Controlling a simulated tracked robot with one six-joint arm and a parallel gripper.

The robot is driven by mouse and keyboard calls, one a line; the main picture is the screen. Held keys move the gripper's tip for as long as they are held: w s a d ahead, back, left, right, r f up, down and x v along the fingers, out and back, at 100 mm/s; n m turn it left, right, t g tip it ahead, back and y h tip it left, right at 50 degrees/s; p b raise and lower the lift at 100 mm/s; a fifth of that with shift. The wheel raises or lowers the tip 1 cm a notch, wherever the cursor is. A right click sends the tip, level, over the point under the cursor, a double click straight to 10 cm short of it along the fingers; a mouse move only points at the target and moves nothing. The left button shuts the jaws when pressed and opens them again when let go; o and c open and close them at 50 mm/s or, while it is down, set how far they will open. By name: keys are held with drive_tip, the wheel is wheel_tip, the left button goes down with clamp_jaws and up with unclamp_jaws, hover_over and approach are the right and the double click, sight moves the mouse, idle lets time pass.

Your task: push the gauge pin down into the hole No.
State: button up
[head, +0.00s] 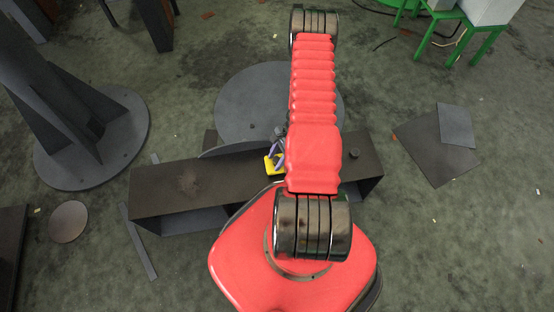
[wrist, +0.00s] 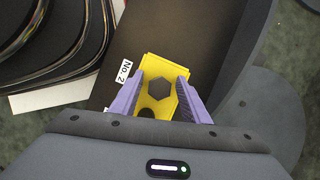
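A yellow plate (wrist: 163,64) lies on a dark beam (wrist: 195,30) in the wrist view. It has a dark hexagonal opening (wrist: 161,85) and, nearer my wrist, a dark round opening partly cut off from view. A white label reading "No.2" (wrist: 125,71) is on the beam left of the plate. My gripper (wrist: 160,77) is open, its purple fingers apart on either side of the plate. No gauge pin can be made out clearly. In the head view the yellow plate (head: 271,165) shows beside my arm, which hides part of the beam (head: 160,195).
A round grey plate (head: 245,105) lies behind the beam. A large flanged column (head: 65,105) is at left, flat plates (head: 430,155) lie at right.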

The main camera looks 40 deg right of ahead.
drive_tip(key=shift+o, duration=0.4)
drive_tip(key=v, duration=1.3)
drive_tip(key=shift+s+r, duration=0.2)
drive_tip(key=shift+r, duration=0.2)
idle(0.6)
drive_tip(key=shift+a, duration=0.2)
drive_tip(key=a+r+n+t+h, duration=0.1)
drive_tip(key=a+r+n, duration=0.6)
drive_tip(key=r, duration=0.9)
drive_tip(key=s+a+r+n+t+h, duration=0.1)
drive_tip(key=a+r+n+h, duration=0.1)
drive_tip(key=a+r+n, duration=0.5)
drive_tip(key=s+a+r+n+t+h, duration=0.1)
drive_tip(key=a+r+n, duration=0.6)
drive_tip(key=a+r, duration=0.7)
drive_tip(key=shift+s+a+r+n+t, duration=0.25)
drive_tip(key=shift+r+n+t, duration=0.25)
drive_tip(key=shift+r, duration=5.95)
